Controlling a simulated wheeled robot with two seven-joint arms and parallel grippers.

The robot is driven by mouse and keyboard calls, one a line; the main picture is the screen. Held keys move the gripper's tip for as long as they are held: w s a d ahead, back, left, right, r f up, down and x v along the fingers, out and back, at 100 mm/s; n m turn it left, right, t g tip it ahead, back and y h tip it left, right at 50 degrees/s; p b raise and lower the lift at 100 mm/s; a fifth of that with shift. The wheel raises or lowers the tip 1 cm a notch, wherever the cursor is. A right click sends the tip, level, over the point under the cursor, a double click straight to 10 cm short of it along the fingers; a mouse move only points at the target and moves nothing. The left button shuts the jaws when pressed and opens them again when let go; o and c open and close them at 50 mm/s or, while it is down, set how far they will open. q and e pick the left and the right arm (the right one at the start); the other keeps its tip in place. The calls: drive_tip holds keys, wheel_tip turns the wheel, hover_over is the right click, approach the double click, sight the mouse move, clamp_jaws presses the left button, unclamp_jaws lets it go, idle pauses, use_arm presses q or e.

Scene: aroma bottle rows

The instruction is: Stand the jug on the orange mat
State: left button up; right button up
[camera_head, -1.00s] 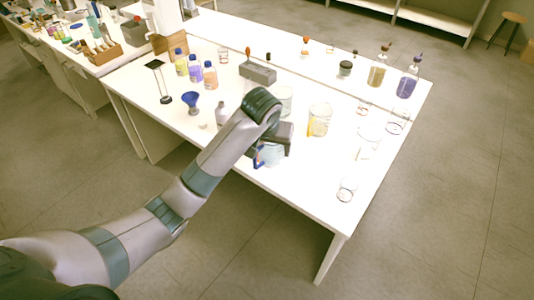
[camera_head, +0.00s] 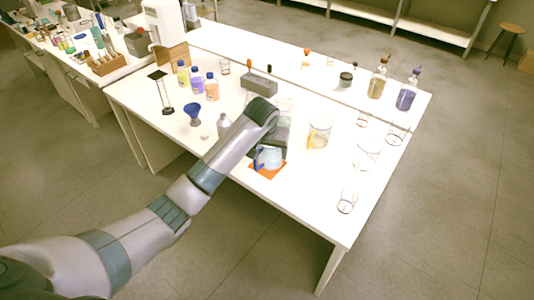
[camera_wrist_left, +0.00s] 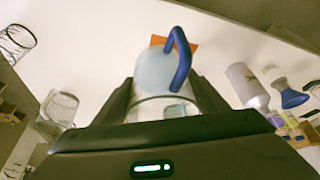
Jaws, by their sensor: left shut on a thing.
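The jug (camera_head: 270,155) is clear with a pale blue tint and has a blue handle on its left side. My left gripper (camera_head: 276,146) is shut on the jug, partly hidden by my own wrist. The orange mat (camera_head: 266,173) shows under and in front of the jug; I cannot tell whether the jug's base touches it. In the left wrist view, the jug (camera_wrist_left: 153,72) sits between the two fingers (camera_wrist_left: 166,92), its blue handle towards the upper right. Corners of the orange mat (camera_wrist_left: 191,47) show beyond it. My right gripper is not in view.
A large beaker (camera_head: 319,132) with yellowish contents stands right of the jug. A white bottle (camera_head: 223,125) and a blue funnel (camera_head: 192,114) stand left. A grey block (camera_head: 259,80) is behind.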

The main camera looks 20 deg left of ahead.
use_arm(q)
drive_tip(key=w+a+f, duration=0.2)
drive_tip(key=w+f, duration=0.1)
drive_tip(key=w, duration=0.1)
drive_tip(key=shift+w+a+p, duration=0.2)
drive_tip(key=shift+w+p, duration=0.15)
drive_tip(key=shift+f, duration=0.1)
wheel_tip(320, 180, down, 3)
drive_tip(key=shift+f+p, duration=0.15)
drive_tip(key=shift+p, duration=0.5)
drive_tip(key=shift+f, duration=0.3)
drive_tip(key=shift+f, duration=0.1)
drive_tip(key=o, duration=1.3)
drive_tip(key=shift+f, duration=0.1)
drive_tip(key=shift+r, duration=0.2)
